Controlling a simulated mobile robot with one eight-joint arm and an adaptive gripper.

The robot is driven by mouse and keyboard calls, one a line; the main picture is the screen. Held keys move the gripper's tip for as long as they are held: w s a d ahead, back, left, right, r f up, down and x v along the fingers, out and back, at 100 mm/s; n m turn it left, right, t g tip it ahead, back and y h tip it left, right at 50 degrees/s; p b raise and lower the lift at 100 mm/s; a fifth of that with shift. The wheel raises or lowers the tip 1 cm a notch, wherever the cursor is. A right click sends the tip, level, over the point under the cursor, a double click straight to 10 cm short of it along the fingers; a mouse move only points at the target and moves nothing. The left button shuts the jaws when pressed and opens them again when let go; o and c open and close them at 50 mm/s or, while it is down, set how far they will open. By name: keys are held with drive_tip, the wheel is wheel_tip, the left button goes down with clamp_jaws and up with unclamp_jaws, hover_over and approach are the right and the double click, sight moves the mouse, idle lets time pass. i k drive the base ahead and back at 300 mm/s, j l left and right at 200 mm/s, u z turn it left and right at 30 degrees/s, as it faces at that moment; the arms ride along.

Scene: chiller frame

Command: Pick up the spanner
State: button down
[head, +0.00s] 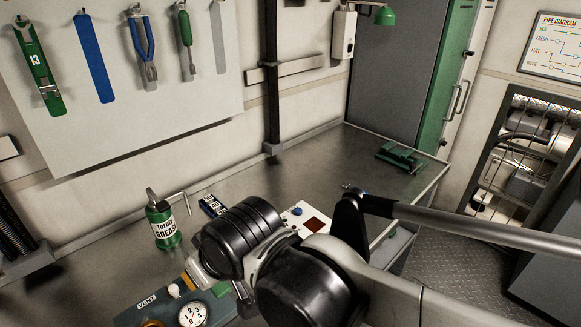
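A green spanner marked 13 (38,68) appears to hang upright on the pale wall board (110,125), at the far left of the head view. My arm fills the lower middle of the view, over the bench and well to the right of and below the spanner. The fingers of my gripper cannot be made out, and nothing is seen in its grasp. The arm hides part of the bench.
Blue-handled pliers (143,48) and a green-handled screwdriver (186,38) hang beside a blue strip (95,58). A green grease can (162,222) and a gauge (192,314) stand on the bench (315,165). A green vise-like tool (400,157) lies at the bench's right.

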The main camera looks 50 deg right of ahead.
sight(347, 184)
drive_tip(key=z, duration=2)
drive_tip(key=i+l+u, duration=0.45)
drive_tip(key=l, duration=0.3)
drive_tip(key=i+l+u, duration=0.25)
drive_tip(key=l, duration=0.15)
